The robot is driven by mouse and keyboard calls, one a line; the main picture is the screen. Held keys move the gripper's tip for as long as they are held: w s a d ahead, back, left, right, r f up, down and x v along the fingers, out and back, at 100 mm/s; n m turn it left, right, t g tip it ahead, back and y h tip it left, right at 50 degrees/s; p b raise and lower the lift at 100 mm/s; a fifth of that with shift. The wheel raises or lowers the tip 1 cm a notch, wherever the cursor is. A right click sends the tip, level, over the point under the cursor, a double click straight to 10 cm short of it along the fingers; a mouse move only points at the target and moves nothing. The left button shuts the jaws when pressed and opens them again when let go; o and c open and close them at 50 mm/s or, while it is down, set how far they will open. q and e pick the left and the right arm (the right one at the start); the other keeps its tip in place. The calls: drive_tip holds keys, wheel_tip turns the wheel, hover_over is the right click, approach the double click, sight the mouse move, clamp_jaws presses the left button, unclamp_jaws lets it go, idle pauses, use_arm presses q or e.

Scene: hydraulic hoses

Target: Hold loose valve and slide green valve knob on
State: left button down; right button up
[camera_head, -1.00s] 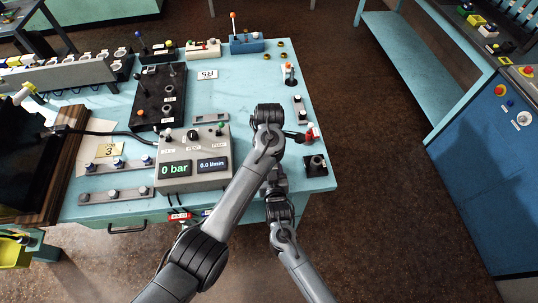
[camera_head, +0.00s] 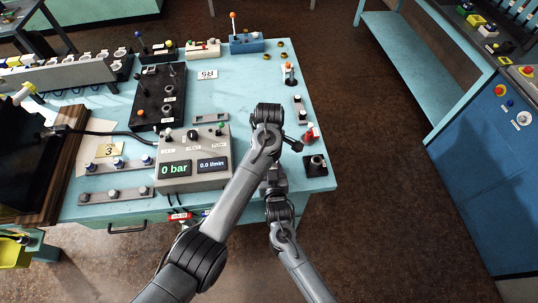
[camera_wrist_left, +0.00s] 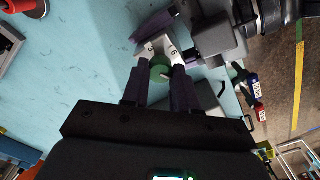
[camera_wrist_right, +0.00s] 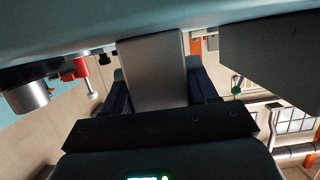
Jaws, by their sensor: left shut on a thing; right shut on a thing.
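The green valve knob (camera_wrist_left: 159,68) sits between the fingers of my left gripper (camera_wrist_left: 158,78), which is shut on it, in the left wrist view. Just beyond it is the loose valve (camera_wrist_left: 155,45), a pale block with dark markings, close against the knob; I cannot tell whether the knob is on its stem. My right gripper (camera_wrist_right: 162,80) is shut on the valve, which shows as a grey block (camera_wrist_right: 152,70) in the right wrist view.
A grey display box (camera_head: 193,160) stands left of my arms on the blue table (camera_head: 240,85). A black block with a port (camera_head: 316,165) and a red-bodied valve (camera_head: 311,134) are near the right edge.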

use_arm(q)
drive_tip(key=m, duration=0.5)
drive_tip(key=shift+w+m, duration=0.1)
drive_tip(key=shift+m, duration=0.2)
idle(0.4)
drive_tip(key=c, duration=0.9)
unclamp_jaws()
drive_tip(key=shift+o, duration=0.2)
drive_tip(key=shift+r, duration=0.15)
wheel_tip(320, 180, up, 12)
use_arm(e)
drive_tip(key=o, duration=1.4)
